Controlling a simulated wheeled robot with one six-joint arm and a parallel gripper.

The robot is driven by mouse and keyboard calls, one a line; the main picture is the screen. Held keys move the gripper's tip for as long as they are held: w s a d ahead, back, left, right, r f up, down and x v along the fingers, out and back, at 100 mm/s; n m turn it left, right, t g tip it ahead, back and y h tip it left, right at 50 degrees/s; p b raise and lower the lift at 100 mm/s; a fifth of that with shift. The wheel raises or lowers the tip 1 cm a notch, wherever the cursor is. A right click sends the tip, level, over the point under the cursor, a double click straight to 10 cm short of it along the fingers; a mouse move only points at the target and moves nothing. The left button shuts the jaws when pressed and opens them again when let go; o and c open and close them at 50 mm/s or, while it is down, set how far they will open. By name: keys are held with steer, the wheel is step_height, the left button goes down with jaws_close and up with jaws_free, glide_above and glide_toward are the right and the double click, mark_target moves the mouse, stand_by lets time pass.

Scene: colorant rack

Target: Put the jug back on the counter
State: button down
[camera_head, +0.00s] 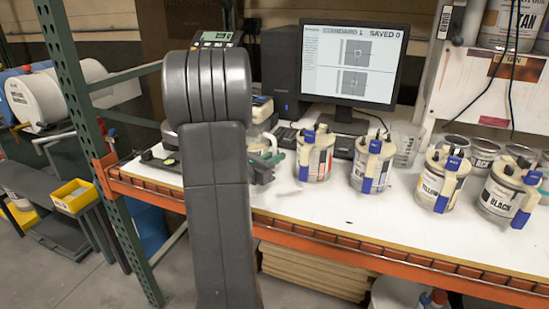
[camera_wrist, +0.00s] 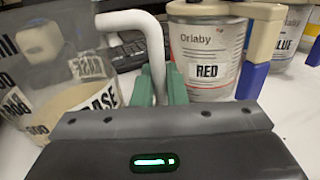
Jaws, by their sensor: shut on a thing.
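The jug (camera_wrist: 75,65) is clear, with dark lettering and a pale cream content low inside. It fills the left of the wrist view, and its white handle (camera_wrist: 155,45) curves down between the green fingers. My gripper (camera_wrist: 162,88) is shut on this handle. In the head view my arm hides most of the jug and gripper; part of a clear vessel (camera_head: 257,143) shows just right of the arm. The white counter (camera_head: 330,215) lies below. I cannot tell whether the jug's base touches it.
The RED can (camera_wrist: 207,72) stands close right of my fingers; it also shows in the head view (camera_head: 314,160). Other cans, YELLOW (camera_head: 432,187) and BLACK (camera_head: 497,200), stand to the right. A monitor (camera_head: 352,65) stands behind. The counter's front strip is clear.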

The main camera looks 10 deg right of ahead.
steer(key=c, duration=1.9)
jaws_free()
steer(key=shift+f, duration=0.15)
steer(key=o, duration=0.4)
steer(key=shift+o, duration=0.2)
steer(key=shift+r, duration=0.3)
steer(key=v, duration=1.2)
steer(key=shift+f+b, duration=0.1)
steer(key=shift+b, duration=0.25)
